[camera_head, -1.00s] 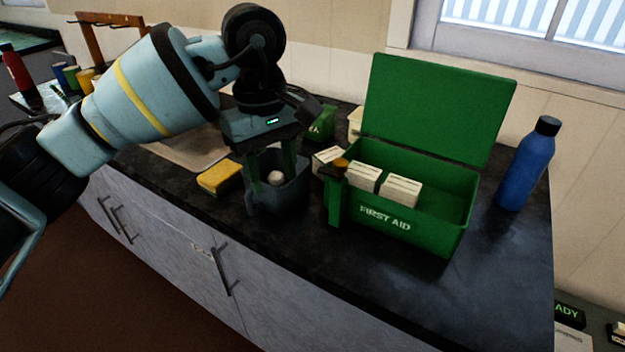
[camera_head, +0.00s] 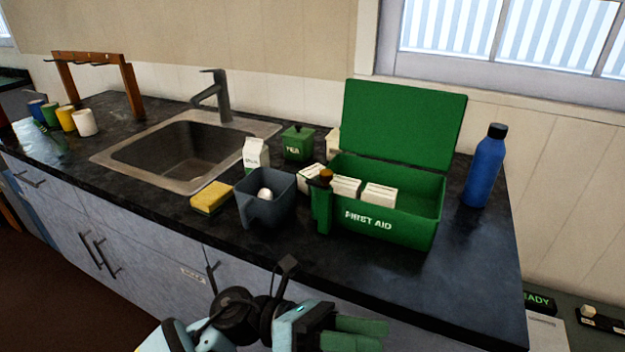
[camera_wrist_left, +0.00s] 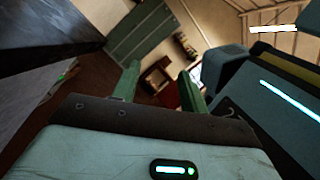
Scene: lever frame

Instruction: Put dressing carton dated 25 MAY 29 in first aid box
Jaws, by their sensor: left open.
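The green first aid box (camera_head: 405,232) stands on the counter with its lid (camera_head: 405,125) open. Two white cartons, one left (camera_head: 345,187) and one right (camera_head: 379,194), show inside it. Another pale carton (camera_head: 309,178) is just left of the box, partly hidden. A further pale item (camera_head: 333,143) shows behind, partly hidden by the lid. No date is readable on any of them. My left gripper (camera_head: 374,334) is open and empty, low in front of the counter. Its two green fingers (camera_wrist_left: 158,76) stand apart in the left wrist view. My right gripper is not in view.
A green bottle with an orange-brown top (camera_head: 321,208) stands at the box's left front. Left of it are a grey bin (camera_head: 262,212) holding a white round thing, a yellow sponge (camera_head: 211,197), a milk carton (camera_head: 255,155) and a tea tin (camera_head: 298,143). A blue bottle (camera_head: 485,170) stands right.

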